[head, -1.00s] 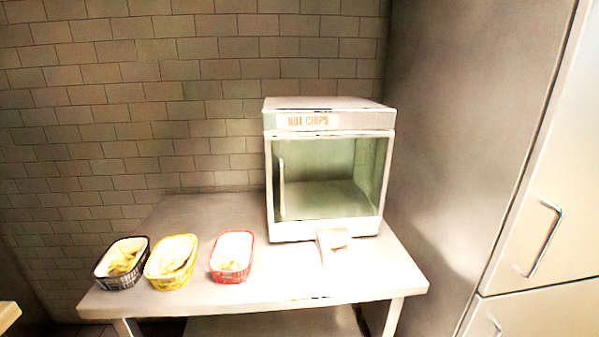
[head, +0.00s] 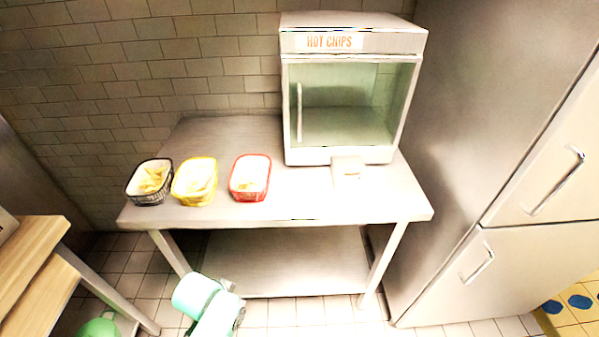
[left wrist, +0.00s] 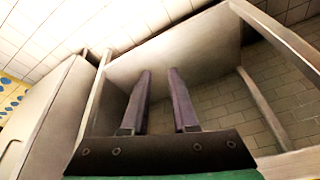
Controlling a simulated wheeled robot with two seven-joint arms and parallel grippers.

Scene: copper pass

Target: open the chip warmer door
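The chip warmer (head: 352,42) is a pale metal cabinet labelled "HOT CHIPS" at the back right of the steel table. Its glass door (head: 345,105) looks closed, with an upright bar handle (head: 299,110) on the left side. My left gripper (left wrist: 160,72) shows in the left wrist view, its two dark fingers apart with nothing between them. That view shows the table's legs and surface beyond the fingers. In the head view a mint-green link of my arm shows at the bottom, below the table and well away from the door. My right gripper is not in view.
Black (head: 149,182), yellow (head: 194,181) and red (head: 250,178) baskets with chips stand on the left of the steel table (head: 290,206). A small pale block (head: 347,168) sits before the warmer. Steel cabinets (head: 530,170) rise on the right. A wooden table (head: 32,265) is at left.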

